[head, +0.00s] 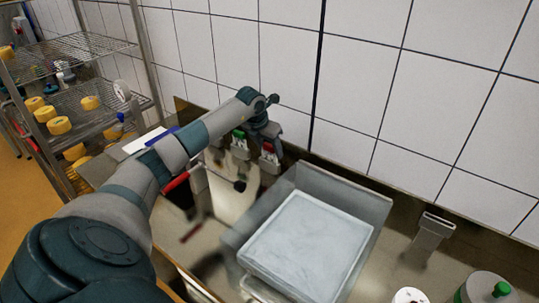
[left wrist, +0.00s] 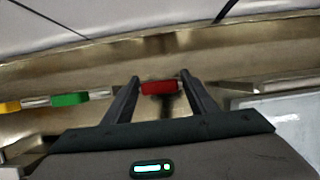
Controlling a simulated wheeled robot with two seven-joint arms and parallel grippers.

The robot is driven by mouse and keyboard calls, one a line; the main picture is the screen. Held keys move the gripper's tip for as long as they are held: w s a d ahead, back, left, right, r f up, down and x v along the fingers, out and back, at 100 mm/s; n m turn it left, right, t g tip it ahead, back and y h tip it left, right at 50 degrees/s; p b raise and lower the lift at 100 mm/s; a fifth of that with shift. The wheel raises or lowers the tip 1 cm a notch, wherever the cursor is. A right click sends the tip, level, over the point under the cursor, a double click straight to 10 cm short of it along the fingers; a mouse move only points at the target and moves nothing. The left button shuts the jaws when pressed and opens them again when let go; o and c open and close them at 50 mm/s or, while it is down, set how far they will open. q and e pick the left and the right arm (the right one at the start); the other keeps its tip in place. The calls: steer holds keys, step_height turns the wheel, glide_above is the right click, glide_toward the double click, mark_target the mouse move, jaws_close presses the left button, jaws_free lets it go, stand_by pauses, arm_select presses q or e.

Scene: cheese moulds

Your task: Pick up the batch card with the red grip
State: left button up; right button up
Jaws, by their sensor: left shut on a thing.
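The batch card with the red grip (head: 268,148) stands near the tiled wall, at the end of my left arm in the head view. Its pale lower part shows just beneath the red grip. In the left wrist view the red grip (left wrist: 160,88) lies between the two dark fingers. My left gripper (left wrist: 160,80) is shut on that grip. In the head view the left gripper (head: 266,135) is seen from above and behind, and its fingers are partly hidden. My right gripper is in neither view.
A card with a green grip (head: 239,135) stands just left; its grip (left wrist: 70,99) and a yellow grip (left wrist: 10,107) show in the wrist view. A red-handled tool (head: 177,181) is nearer me.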

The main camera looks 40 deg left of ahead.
arm_select(q)
steer(key=shift+r, duration=0.15)
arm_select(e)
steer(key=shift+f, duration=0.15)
